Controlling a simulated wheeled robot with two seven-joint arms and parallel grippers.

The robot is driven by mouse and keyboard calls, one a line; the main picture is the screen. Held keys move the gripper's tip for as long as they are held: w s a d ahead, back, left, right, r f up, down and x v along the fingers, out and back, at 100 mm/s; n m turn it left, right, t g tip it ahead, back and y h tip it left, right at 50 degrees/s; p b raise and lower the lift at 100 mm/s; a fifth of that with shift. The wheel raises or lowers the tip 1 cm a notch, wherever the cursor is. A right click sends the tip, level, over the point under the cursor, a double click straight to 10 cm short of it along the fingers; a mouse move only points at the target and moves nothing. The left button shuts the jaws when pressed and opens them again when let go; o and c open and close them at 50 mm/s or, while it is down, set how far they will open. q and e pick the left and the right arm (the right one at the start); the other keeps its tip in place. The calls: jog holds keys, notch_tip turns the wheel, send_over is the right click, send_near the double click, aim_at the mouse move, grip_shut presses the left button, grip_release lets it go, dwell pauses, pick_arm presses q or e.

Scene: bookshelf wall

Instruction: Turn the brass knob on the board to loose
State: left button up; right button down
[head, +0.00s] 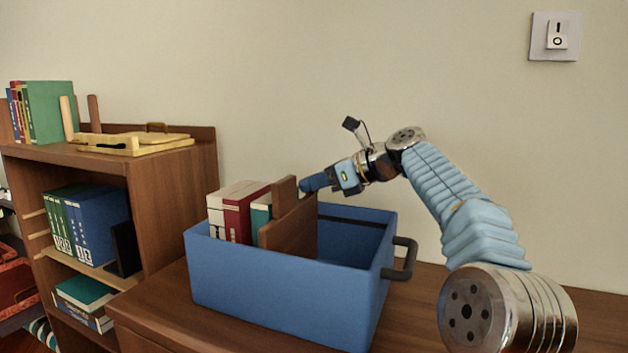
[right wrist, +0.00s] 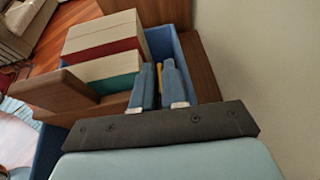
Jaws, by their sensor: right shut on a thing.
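A brown wooden board (head: 292,232) stands upright in the blue crate, against a short row of books. My right gripper (head: 310,184) is at the board's upper edge, coming in from the right, with its blue fingers shut. In the right wrist view, a thin yellow, brass-coloured piece (right wrist: 160,78) shows between the two fingers of the right gripper (right wrist: 162,88); it appears to be the brass knob. The fingers hide most of it, and its turn position and any markings cannot be read. My left gripper is not in view.
The blue crate (head: 275,300) stands on a wooden surface, with a dark handle (head: 403,258) at its right. Its right part looks empty. A bookshelf (head: 170,205) at left bears books and a yellow tray-like piece (head: 135,143). A switch plate (head: 555,36) is on the wall.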

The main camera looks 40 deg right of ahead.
jog(key=shift+d+r+n+g+y+p, duration=0.15)
jog(key=shift+n+g+y+p, duration=0.2)
jog(key=shift+p, duration=0.25)
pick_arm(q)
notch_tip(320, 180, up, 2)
pick_arm(e)
jog(key=c, duration=1.5)
grip_release()
jog(key=shift+c, duration=0.2)
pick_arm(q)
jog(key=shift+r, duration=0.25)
pick_arm(e)
jog(key=v, duration=1.3)
jog(key=shift+s+d, duration=0.2)
jog(key=shift+s, duration=0.1)
